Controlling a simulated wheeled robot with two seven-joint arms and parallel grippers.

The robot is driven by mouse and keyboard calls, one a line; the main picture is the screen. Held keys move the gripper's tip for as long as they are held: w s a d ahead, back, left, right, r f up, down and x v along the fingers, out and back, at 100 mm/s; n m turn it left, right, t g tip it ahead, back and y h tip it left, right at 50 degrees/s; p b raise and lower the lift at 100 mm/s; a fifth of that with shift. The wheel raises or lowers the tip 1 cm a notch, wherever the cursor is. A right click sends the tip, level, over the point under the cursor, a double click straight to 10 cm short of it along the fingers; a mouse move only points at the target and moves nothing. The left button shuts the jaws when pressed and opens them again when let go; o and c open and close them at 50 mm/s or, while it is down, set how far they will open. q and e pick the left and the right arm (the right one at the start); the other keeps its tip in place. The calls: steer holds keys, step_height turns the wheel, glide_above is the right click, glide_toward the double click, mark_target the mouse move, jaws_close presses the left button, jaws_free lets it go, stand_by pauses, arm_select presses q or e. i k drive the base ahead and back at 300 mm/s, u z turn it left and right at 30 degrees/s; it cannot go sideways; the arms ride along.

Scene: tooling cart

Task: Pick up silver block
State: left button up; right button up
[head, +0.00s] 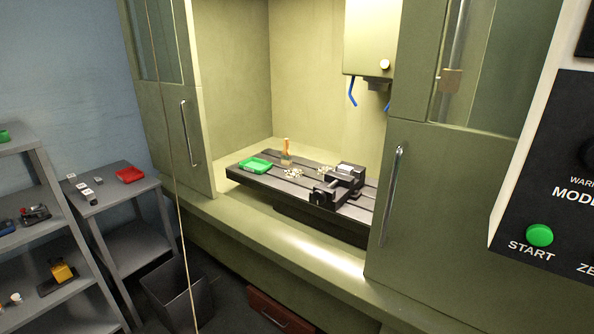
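Several small silver-grey blocks sit on the top of a grey cart at the left; the nearest silver block (88,195) lies close to the cart's front edge. A light, silvery piece (345,167) also shows at the dark vise (335,187) on the machine table; I cannot tell whether it is a block or part of the vise. Neither of my grippers is in view.
A red tray (130,175) shares the cart top (112,193). A green tray (256,165), an orange-handled brush and metal chips lie on the machine table (290,187). A shelf rack stands far left, a dark bin (178,292) on the floor. The machine doors stand open.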

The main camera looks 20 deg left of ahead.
mark_target(343, 169)
steer(key=u, duration=1.2)
steer(key=i, duration=1.1)
steer(key=z, duration=1.55)
